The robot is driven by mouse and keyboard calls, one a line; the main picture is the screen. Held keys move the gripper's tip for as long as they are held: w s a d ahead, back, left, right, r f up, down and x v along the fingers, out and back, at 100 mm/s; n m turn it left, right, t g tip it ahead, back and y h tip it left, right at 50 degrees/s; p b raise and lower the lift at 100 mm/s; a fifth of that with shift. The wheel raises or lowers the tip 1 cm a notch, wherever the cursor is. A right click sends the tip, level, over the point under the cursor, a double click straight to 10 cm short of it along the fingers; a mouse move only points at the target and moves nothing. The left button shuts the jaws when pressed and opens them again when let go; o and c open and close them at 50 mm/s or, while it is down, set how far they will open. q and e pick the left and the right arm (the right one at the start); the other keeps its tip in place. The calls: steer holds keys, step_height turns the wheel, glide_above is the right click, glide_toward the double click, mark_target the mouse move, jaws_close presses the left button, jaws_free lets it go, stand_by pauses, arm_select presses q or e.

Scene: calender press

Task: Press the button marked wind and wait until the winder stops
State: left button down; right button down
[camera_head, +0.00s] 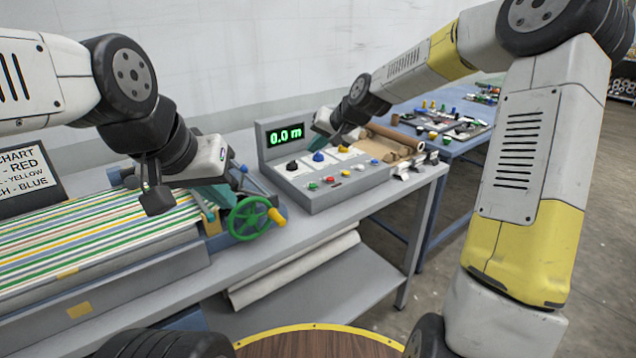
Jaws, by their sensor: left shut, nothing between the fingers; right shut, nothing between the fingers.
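The grey control console (345,192) stands on the bench in the middle of the head view. Its green display reads 0.0 m. Its sloped top has black, blue and yellow knobs at the back and a row of small coloured buttons (329,180) along the front. The labels are too small to read, so I cannot tell which is marked wind. Brown rolls (392,146), possibly the winder, lie just right of the console. My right gripper (338,140) is shut above the back of the console top. My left gripper (212,203) is shut beside the green handwheel (248,218).
A press bed with coloured stripes (90,235) fills the left, with a colour chart (25,180) behind it. A pale roll (295,268) lies on the lower shelf. A blue table (455,148) with small parts stands behind at right. Floor shows at right.

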mark_target(315, 186)
stand_by(0.3)
steer(key=shift+f, duration=4.4)
steer(key=shift+f, duration=0.4)
steer(key=shift+f, duration=0.4)
steer(key=shift+r, duration=0.85)
